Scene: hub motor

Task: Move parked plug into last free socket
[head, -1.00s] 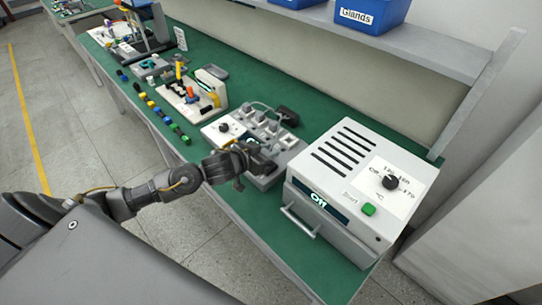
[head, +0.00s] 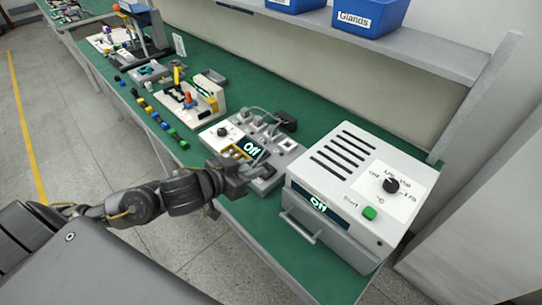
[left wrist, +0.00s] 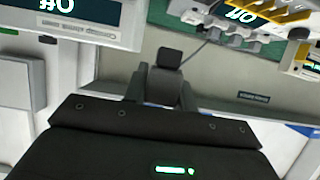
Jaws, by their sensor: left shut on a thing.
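The socket unit (head: 222,143) is a grey-white box with a knob, a display reading Off and several grey sockets or plugs on top, left of the white oven. My left gripper (head: 246,168) is at the unit's front edge. In the left wrist view, its fingers (left wrist: 164,88) are shut on a dark block-shaped plug (left wrist: 170,57), with a thin cord running up to the right. The plug is held in front of the unit, apart from the sockets as far as I can see. Which socket is free is too small to tell. My right gripper is not in view.
The white oven (head: 345,160) with knob and green button stands close on the right, its handle (head: 300,228) jutting out. A black block (head: 286,121) sits behind the unit. A white fixture (head: 200,100) and small coloured parts (head: 160,121) lie left along the green bench.

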